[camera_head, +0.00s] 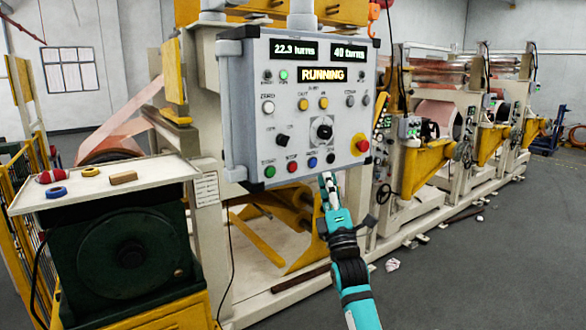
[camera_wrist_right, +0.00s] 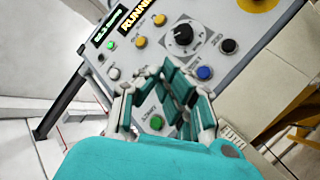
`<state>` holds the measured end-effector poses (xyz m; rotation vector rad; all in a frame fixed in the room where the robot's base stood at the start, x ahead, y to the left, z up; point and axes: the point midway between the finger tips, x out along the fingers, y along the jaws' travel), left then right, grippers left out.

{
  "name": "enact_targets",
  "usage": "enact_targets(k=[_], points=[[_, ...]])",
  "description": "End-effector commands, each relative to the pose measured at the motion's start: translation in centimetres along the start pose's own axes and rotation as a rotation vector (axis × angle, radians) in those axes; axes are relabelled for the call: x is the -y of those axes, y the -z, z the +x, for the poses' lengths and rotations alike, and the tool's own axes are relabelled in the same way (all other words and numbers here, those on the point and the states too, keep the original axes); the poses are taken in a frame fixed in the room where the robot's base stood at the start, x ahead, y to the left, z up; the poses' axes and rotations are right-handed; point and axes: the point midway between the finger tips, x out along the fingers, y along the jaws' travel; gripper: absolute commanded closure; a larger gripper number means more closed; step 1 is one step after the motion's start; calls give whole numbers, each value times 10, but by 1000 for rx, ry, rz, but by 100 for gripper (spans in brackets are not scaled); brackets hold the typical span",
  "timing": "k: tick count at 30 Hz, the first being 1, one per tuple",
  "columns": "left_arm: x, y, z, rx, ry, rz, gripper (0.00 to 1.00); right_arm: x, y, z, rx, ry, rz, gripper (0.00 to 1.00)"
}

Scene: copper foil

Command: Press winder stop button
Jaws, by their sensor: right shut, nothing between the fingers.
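The winder control panel (camera_head: 304,110) is a grey box with displays reading 22.3 turns, 40 turns and RUNNING. Its bottom row holds a green button (camera_head: 270,171), a red button (camera_head: 292,166), a blue button (camera_head: 312,162) and a black one. The button labels are too small to read in the head view. My right gripper (camera_head: 327,183) is shut and empty, near the panel's lower edge, below the blue and black buttons. In the right wrist view its fingers (camera_wrist_right: 157,92) cover part of the bottom row; green (camera_wrist_right: 156,122) and blue (camera_wrist_right: 205,72) show, red is hidden. My left gripper is out of view.
A large red mushroom button on a yellow base (camera_head: 362,145) sits at the panel's lower right. A white tray (camera_head: 105,187) with a red roll, a yellow ring, a blue ring and a brown block is at left. Winding machines stand behind; grey floor is open at right.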

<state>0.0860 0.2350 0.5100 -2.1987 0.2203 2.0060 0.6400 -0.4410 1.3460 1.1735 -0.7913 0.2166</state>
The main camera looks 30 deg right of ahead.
Motion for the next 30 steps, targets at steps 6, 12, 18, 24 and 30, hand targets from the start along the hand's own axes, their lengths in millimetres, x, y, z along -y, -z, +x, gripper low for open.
enact_targets(k=[6, 12, 18, 24, 30], points=[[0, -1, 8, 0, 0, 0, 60, 10, 9, 10, 0, 0, 2, 100], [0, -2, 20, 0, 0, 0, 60, 25, 24, 30, 0, 0, 3, 100], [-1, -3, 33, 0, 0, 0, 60, 38, 36, 47, 1, 1, 2, 100], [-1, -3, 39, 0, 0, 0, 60, 44, 44, 58, 0, 0, 2, 100], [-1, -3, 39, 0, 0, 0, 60, 44, 45, 61, -1, 0, 2, 100]])
